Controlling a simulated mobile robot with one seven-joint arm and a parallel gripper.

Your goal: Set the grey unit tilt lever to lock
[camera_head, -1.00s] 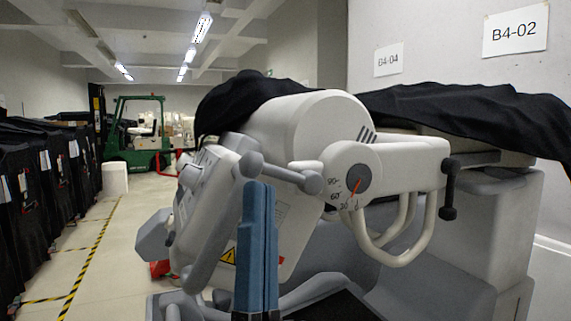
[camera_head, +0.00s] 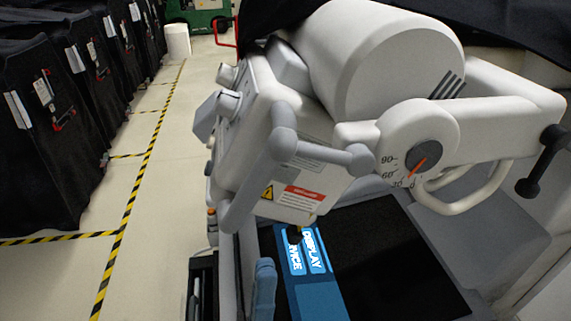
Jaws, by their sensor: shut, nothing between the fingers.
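The grey unit (camera_head: 388,62) is a large pale machine head with a round drum and a side arm. Its tilt dial (camera_head: 424,156) is dark with a red pointer near the low end of a scale marked 90, 60, 30 and 0. A black lever with rounded ends (camera_head: 541,160) sits on the side arm at the right, slanted; I cannot tell for sure that it is the tilt lever, and no lock mark is readable. A grey bar handle (camera_head: 320,152) crosses the front.
A blue-and-black panel (camera_head: 318,258) with a "DISPLAY" label lies under the unit. A pale loop handle (camera_head: 465,192) hangs below the side arm. Black-covered carts (camera_head: 50,150) line the left. The floor aisle (camera_head: 165,215) with striped tape is clear.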

